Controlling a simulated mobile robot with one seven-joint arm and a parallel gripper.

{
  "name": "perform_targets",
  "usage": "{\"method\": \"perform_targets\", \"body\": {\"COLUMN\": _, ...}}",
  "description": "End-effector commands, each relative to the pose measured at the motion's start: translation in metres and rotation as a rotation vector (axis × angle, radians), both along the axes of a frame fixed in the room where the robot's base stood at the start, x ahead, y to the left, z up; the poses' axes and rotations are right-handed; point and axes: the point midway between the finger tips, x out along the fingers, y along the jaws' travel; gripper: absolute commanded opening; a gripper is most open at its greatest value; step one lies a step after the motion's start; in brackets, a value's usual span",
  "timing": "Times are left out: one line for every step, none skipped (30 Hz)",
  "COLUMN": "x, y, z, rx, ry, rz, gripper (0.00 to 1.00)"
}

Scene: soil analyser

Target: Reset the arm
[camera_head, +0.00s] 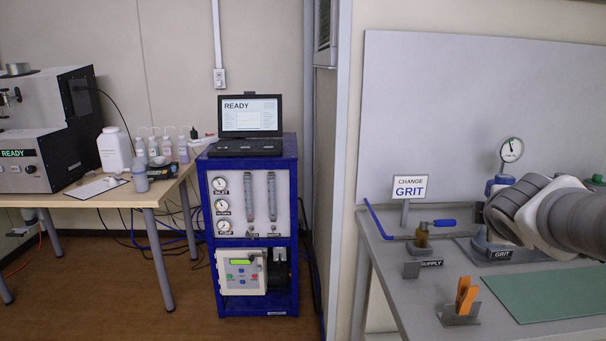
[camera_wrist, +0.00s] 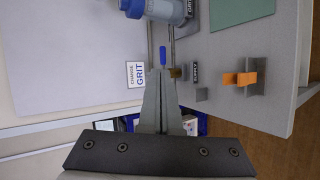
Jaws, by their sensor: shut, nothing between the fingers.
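My arm (camera_head: 560,215) reaches in from the right edge of the head view, over the grey bench. My gripper (camera_wrist: 162,78) shows in the wrist view with its two grey fingers together and nothing between them. I cannot make out the fingers in the head view. In the wrist view the fingers point toward the bench with the blue-handled valve (camera_wrist: 163,55) beyond their tips; I cannot tell the distance. That valve also shows in the head view (camera_head: 443,223).
On the bench (camera_head: 400,290) are a "CHANGE GRIT" sign (camera_head: 410,188), an orange clip in a grey holder (camera_head: 465,295), a green mat (camera_head: 550,292) and a pressure gauge (camera_head: 511,150). A blue cart with a laptop (camera_head: 250,115) stands left. Floor shows between the tables.

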Motion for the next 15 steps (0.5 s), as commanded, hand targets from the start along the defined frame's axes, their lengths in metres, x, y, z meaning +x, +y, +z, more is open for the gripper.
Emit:
{"method": "perform_targets", "body": {"x": -0.018, "y": 0.014, "z": -0.003, "rx": 0.123, "ry": -0.022, "rz": -0.071, "gripper": 0.0}}
{"method": "perform_targets", "body": {"x": -0.028, "y": 0.022, "z": -0.008, "rx": 0.206, "ry": -0.03, "rz": -0.121, "gripper": 0.0}}
{"method": "perform_targets", "body": {"x": -0.042, "y": 0.034, "z": -0.014, "rx": 0.314, "ry": -0.036, "rz": -0.184, "gripper": 0.0}}
{"method": "perform_targets", "body": {"x": -0.053, "y": 0.044, "z": -0.02, "rx": 0.394, "ry": -0.038, "rz": -0.231, "gripper": 0.0}}
{"method": "perform_targets", "body": {"x": -0.065, "y": 0.053, "z": -0.026, "rx": 0.474, "ry": -0.037, "rz": -0.279, "gripper": 0.0}}
{"method": "perform_targets", "body": {"x": -0.079, "y": 0.067, "z": -0.034, "rx": 0.575, "ry": -0.031, "rz": -0.341, "gripper": 0.0}}
{"method": "perform_targets", "body": {"x": -0.091, "y": 0.078, "z": -0.041, "rx": 0.649, "ry": -0.022, "rz": -0.387, "gripper": 0.0}}
{"method": "perform_targets", "body": {"x": -0.102, "y": 0.089, "z": -0.047, "rx": 0.72, "ry": -0.014, "rz": -0.43, "gripper": 0.0}}
{"method": "perform_targets", "body": {"x": -0.118, "y": 0.104, "z": -0.056, "rx": 0.809, "ry": 0.004, "rz": -0.489, "gripper": 0.0}}
{"method": "perform_targets", "body": {"x": -0.129, "y": 0.115, "z": -0.062, "rx": 0.872, "ry": 0.018, "rz": -0.532, "gripper": 0.0}}
{"method": "perform_targets", "body": {"x": -0.14, "y": 0.126, "z": -0.068, "rx": 0.933, "ry": 0.035, "rz": -0.573, "gripper": 0.0}}
{"method": "perform_targets", "body": {"x": -0.155, "y": 0.141, "z": -0.076, "rx": 1.01, "ry": 0.061, "rz": -0.628, "gripper": 0.0}}
{"method": "perform_targets", "body": {"x": -0.166, "y": 0.152, "z": -0.081, "rx": 1.063, "ry": 0.082, "rz": -0.669, "gripper": 0.0}}
{"method": "perform_targets", "body": {"x": -0.177, "y": 0.163, "z": -0.087, "rx": 1.115, "ry": 0.104, "rz": -0.709, "gripper": 0.0}}
{"method": "perform_targets", "body": {"x": -0.192, "y": 0.178, "z": -0.093, "rx": 1.179, "ry": 0.137, "rz": -0.764, "gripper": 0.0}}
